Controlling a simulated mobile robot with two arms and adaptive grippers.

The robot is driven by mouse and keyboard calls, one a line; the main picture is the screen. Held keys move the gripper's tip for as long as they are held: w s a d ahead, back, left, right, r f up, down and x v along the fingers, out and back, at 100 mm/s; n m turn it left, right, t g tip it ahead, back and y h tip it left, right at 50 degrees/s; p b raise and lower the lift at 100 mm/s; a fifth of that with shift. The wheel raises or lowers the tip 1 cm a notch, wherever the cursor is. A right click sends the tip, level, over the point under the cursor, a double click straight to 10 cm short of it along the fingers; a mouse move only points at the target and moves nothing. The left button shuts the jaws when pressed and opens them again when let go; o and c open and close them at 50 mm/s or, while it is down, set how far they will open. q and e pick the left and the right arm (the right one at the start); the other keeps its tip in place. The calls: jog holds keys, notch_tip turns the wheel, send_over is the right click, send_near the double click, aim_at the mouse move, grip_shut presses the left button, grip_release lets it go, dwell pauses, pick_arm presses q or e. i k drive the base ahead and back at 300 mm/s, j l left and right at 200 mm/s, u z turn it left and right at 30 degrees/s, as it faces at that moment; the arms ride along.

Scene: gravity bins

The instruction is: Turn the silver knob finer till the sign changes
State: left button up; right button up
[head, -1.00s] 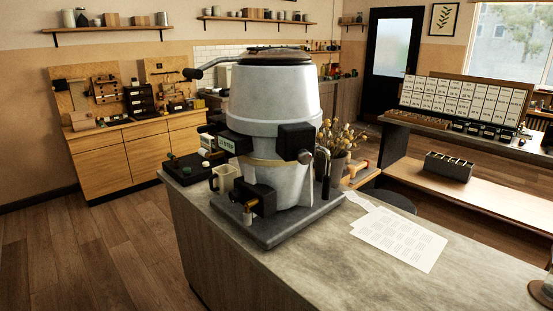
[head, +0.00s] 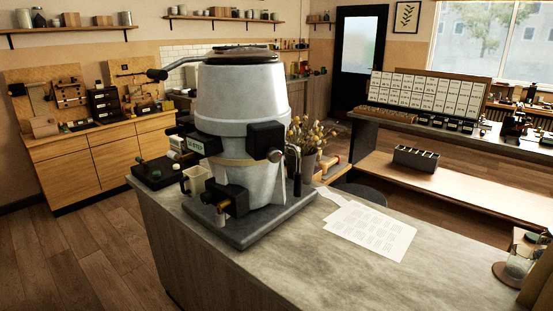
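A large light-grey machine (head: 240,95) stands upright on a dark base plate on the grey counter. A silver knob (head: 275,155) sticks out from the black block (head: 265,138) on its right front. A small sign (head: 194,145) with pale lettering on green is on the left front; its text is too small to read surely. A brass-coloured piece (head: 223,206) shows on the lower black block. Neither of my grippers is in view.
Paper sheets (head: 370,230) lie on the counter right of the machine. A flower pot (head: 307,165) stands close behind it, and a pale jug (head: 196,180) on its left. A glass (head: 517,267) is at the right edge. The counter's front middle is clear.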

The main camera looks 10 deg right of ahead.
aim_at(273, 154)
jog(key=i+j, duration=0.1)
jog(key=j, duration=0.25)
jog(key=i+j, duration=0.1)
jog(key=j, duration=0.25)
jog(key=i+j, duration=0.15)
jog(key=j, duration=0.25)
jog(key=i+j, duration=0.1)
jog(key=j, duration=0.25)
jog(key=i+j, duration=0.1)
jog(key=j, duration=0.25)
jog(key=z, duration=0.05)
